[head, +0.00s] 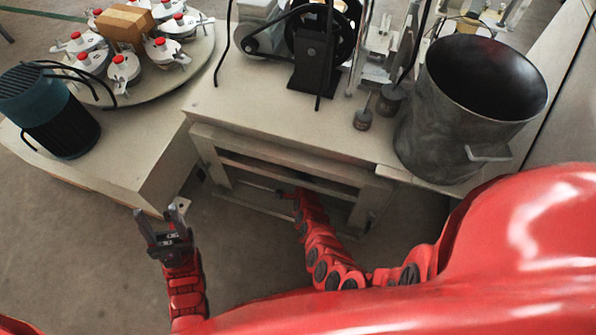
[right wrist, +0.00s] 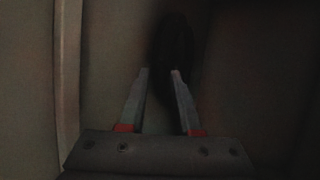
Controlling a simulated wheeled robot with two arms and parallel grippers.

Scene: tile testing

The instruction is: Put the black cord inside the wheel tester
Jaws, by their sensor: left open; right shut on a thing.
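My left gripper (head: 160,222) is open and empty above the floor, left of the table. My right arm reaches into the open frame under the table, so the right gripper is hidden in the head view. In the right wrist view my right gripper (right wrist: 160,75) is closed on a dark, blurred thing (right wrist: 174,42); its shape is too dim to tell whether it is a black cord. The wheel tester, with a black wheel and belt (head: 318,30), stands on the table. A thin black cord (head: 227,42) runs near the table's left edge.
The table (head: 250,95) has an open shelf frame (head: 280,160) below, around my right arm. A large grey metal pot (head: 425,125) stands at its right edge. A round turntable (head: 185,70) with red-topped clamps and a blue-black motor (head: 60,125) are at left. Front floor is clear.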

